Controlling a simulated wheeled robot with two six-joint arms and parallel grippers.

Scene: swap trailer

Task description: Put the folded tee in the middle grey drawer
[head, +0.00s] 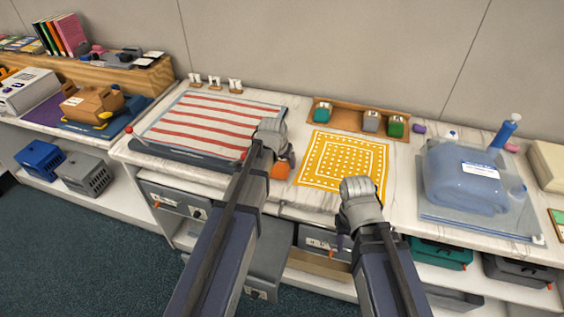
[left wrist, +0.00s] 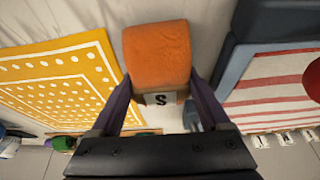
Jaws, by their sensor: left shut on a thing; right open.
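The folded tee is an orange bundle with a pale tag marked S; it shows in the left wrist view (left wrist: 157,55) and in the head view (head: 281,170). My left gripper (left wrist: 160,88) is shut on it, with a purple finger on each side. It is over the worktop, between the striped board and the yellow mat. My right gripper (head: 343,238) is open in front of the counter edge; its fingertips are mostly hidden. Grey drawers sit under the counter: one at the left (head: 172,199), one near the middle (head: 316,240), and a lower grey unit (head: 268,262) partly behind my left arm.
A striped ironing board (head: 205,124) lies left of the yellow dotted mat (head: 343,160). A wooden tray (head: 348,115) with small boxes stands behind the mat.

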